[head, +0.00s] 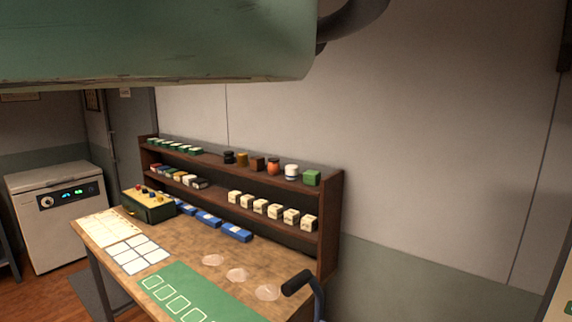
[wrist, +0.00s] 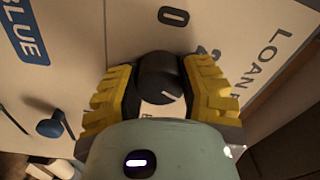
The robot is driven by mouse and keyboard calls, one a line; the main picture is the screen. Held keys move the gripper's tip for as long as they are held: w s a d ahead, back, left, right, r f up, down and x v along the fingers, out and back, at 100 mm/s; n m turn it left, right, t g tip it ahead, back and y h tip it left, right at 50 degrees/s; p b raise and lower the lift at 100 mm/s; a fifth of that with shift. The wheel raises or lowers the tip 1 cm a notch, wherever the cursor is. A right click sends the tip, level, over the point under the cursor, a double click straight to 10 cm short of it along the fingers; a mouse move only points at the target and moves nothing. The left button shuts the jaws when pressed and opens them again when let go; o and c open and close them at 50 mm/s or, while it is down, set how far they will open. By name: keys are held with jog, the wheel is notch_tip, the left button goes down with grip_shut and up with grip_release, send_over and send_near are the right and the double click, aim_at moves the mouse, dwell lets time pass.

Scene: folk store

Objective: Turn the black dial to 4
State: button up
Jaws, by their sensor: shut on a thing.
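A black dial (wrist: 160,76) shows in the wrist view on a pale panel (wrist: 110,25). My gripper (wrist: 160,84) has its yellow fingers on both sides of the dial and is shut on it. A short pale mark shows near the dial's lower edge. A printed 0 stands above the dial and a 2 to its upper right. Other markings round the dial are partly hidden by the fingers, and I cannot see a 4. Neither this dial nor my gripper can be made out in the head view.
A blue knob (wrist: 50,128) and a blue label reading BLUE (wrist: 24,33) are at the left of the panel. LOAN is printed at the right. The head view shows a wooden bench (head: 185,248), a shelf rack (head: 331,222) of small goods and a white appliance (head: 68,235).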

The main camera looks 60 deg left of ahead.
jog(key=shift+f+m, duration=0.15)
jog(key=shift+m, duration=0.35)
jog(key=o, duration=1.2)
jog(key=shift+o, duration=0.2)
jog(key=v, duration=0.7)
jog(key=shift+s, duration=0.2)
